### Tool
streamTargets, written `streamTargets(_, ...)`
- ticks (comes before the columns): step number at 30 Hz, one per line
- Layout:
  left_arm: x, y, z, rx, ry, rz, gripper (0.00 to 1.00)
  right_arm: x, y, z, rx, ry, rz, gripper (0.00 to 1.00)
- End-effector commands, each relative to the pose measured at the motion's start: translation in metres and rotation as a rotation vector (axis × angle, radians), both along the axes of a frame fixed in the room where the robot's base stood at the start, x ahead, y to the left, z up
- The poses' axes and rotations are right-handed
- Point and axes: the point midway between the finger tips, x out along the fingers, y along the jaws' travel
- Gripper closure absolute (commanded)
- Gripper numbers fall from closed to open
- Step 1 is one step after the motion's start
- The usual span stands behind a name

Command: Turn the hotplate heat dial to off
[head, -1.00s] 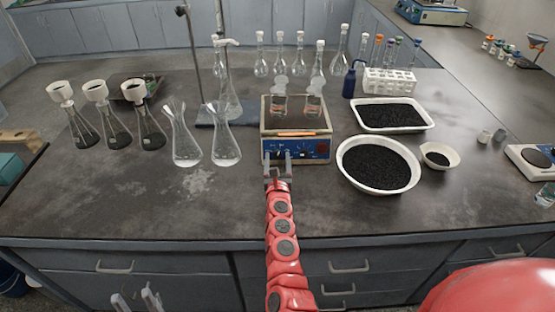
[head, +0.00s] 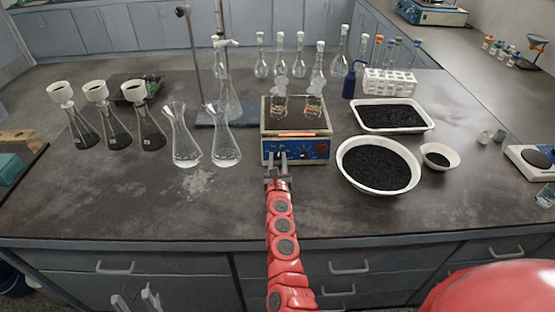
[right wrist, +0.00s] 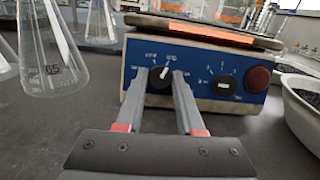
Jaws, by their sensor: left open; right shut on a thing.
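The hotplate (head: 315,151) has a blue front panel and stands mid-bench with two glass vessels on its top. In the right wrist view the panel has a black left dial (right wrist: 159,82), a second black dial (right wrist: 223,86) and a red round part (right wrist: 257,79). The left dial's white mark points up and slightly right. The labels are too small to read. My right gripper (head: 277,162) is shut on the left dial, one finger each side; its fingers also show in the right wrist view (right wrist: 164,85). My left gripper (head: 137,301) is open and empty, low at the left.
Two clear flasks (head: 225,148) stand left of the hotplate. A white bowl of black grains (head: 347,178) sits close on its right, with a similar tray (head: 430,124) behind. Funnel-topped flasks (head: 150,133) stand further left. The bench front (head: 210,215) is mostly clear.

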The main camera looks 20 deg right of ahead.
Motion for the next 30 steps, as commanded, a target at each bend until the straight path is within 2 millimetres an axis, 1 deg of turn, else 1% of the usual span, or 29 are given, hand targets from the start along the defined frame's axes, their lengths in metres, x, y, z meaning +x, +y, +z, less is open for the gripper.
streamTargets(5,0.0,0.0,0.004,0.0,0.0,0.0,0.55,0.0,-0.001,0.001,-0.036,0.011,0.013,1.0)
streamTargets(11,0.0,0.0,0.012,0.0,0.0,0.0,0.55,0.0,-0.003,0.003,-0.138,0.04,0.054,1.0)
streamTargets(30,0.0,0.0,0.053,0.0,0.0,0.0,0.55,-0.001,-0.005,0.006,-0.67,0.193,0.278,1.0)
